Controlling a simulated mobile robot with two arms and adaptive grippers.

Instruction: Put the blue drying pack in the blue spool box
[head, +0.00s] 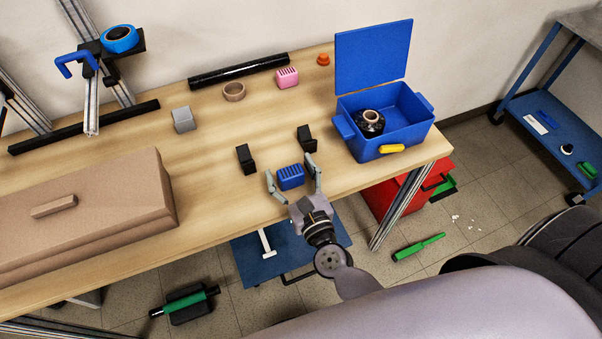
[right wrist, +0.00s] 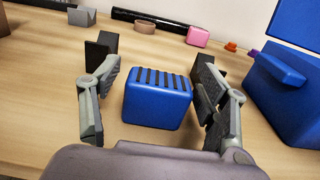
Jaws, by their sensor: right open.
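The blue drying pack (head: 290,176), a small block with dark slots on top, lies on the table near its front edge. My right gripper (head: 292,178) is open, with one finger on each side of the pack. In the right wrist view the pack (right wrist: 157,98) sits between the fingers, with gaps on both sides. The blue spool box (head: 388,147) stands at the table's right end with its lid raised and a black spool (head: 369,123) inside. The box's side also shows in the right wrist view (right wrist: 280,100). My left gripper is not in view.
Two black blocks (head: 245,159) (head: 306,138) stand just beyond the pack. A pink slotted block (head: 287,77), a tan ring (head: 234,91), a grey block (head: 183,119) and a black tube (head: 238,71) lie farther back. A brown case (head: 90,215) fills the left front.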

